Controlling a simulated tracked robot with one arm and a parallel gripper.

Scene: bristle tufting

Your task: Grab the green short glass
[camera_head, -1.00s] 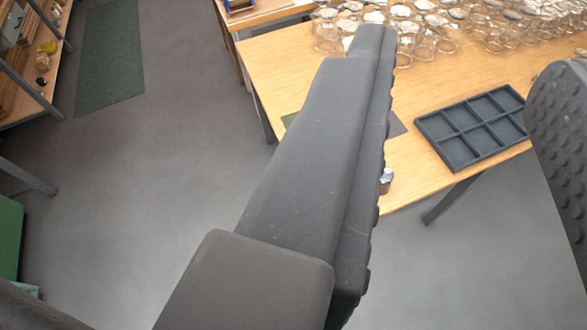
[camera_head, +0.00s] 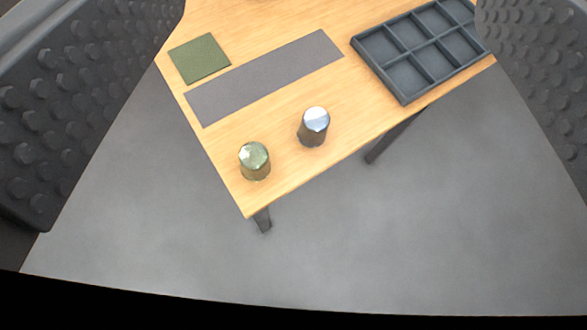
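The green short glass (camera_head: 254,161) stands on the wooden table (camera_head: 266,117) near its front left corner. It looks greenish and see-through. A dark, silvery-topped short glass or cup (camera_head: 314,126) stands to its right, a small gap apart. My gripper (camera_head: 265,110) shows as two dark studded fingers at the far left and far right edges of the view. The fingers are wide open with nothing between them at close range. The glass lies in the space seen between them, some distance beyond. The fingertips are partly cut off by the frame.
A black compartment tray (camera_head: 404,101) sits at the table's right. A grey strip mat (camera_head: 264,77) and a green square mat (camera_head: 200,59) lie flat behind the glasses. Table legs (camera_head: 262,218) stand under the front edge. The grey floor (camera_head: 400,240) in front is clear.

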